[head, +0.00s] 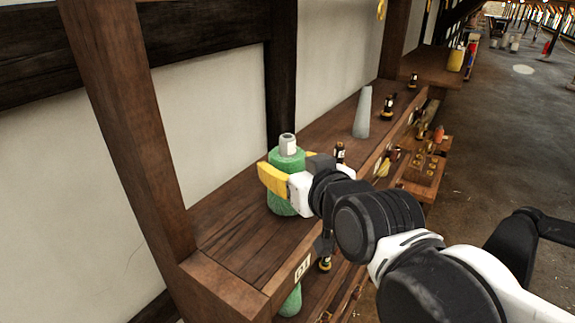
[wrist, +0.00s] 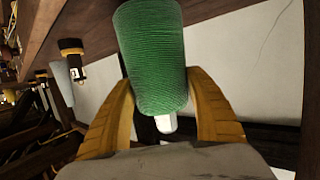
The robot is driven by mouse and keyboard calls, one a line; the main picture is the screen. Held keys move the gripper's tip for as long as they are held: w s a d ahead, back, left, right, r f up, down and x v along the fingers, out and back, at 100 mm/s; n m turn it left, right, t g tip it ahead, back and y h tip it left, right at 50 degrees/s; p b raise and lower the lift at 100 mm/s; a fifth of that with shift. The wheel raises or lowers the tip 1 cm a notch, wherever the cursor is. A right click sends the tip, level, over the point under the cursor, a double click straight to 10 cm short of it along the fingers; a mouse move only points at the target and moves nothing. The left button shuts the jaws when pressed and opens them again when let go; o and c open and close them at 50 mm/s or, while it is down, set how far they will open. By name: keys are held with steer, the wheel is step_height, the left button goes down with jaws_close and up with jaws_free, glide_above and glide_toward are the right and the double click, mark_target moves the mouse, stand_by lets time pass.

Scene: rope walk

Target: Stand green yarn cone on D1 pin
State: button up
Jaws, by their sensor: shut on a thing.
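The green yarn cone (head: 284,197), with a pale core tip on top, stands upright over the near end of the upper wooden shelf. My gripper (head: 284,178) is shut on it, with yellow fingers around its upper part. In the wrist view the green cone (wrist: 152,60) fills the space between the two yellow fingers (wrist: 165,110), its pale tip towards the palm. A label that seems to read D1 (head: 302,267) is on the shelf's front edge below the cone. No pin shows under the cone. I cannot tell whether its base touches the shelf.
A dark pin (head: 340,153) stands just beyond my gripper, and a grey cone (head: 362,112) farther along. Another dark pin (head: 387,106) is behind that. A thick wooden post (head: 130,110) rises at the left. A green object (head: 290,301) shows on the lower shelf.

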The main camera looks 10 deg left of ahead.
steer(key=shift+f+b, duration=0.45)
steer(key=shift+f, duration=0.15)
steer(key=o, duration=1)
steer(key=shift+s+d+r+p, duration=0.25)
steer(key=shift+s+r+p, duration=0.1)
steer(key=shift+p, duration=0.2)
steer(key=p+v, duration=0.7)
steer(key=v, duration=0.3)
steer(key=shift+s+f, duration=0.1)
steer(key=shift+f, duration=0.05)
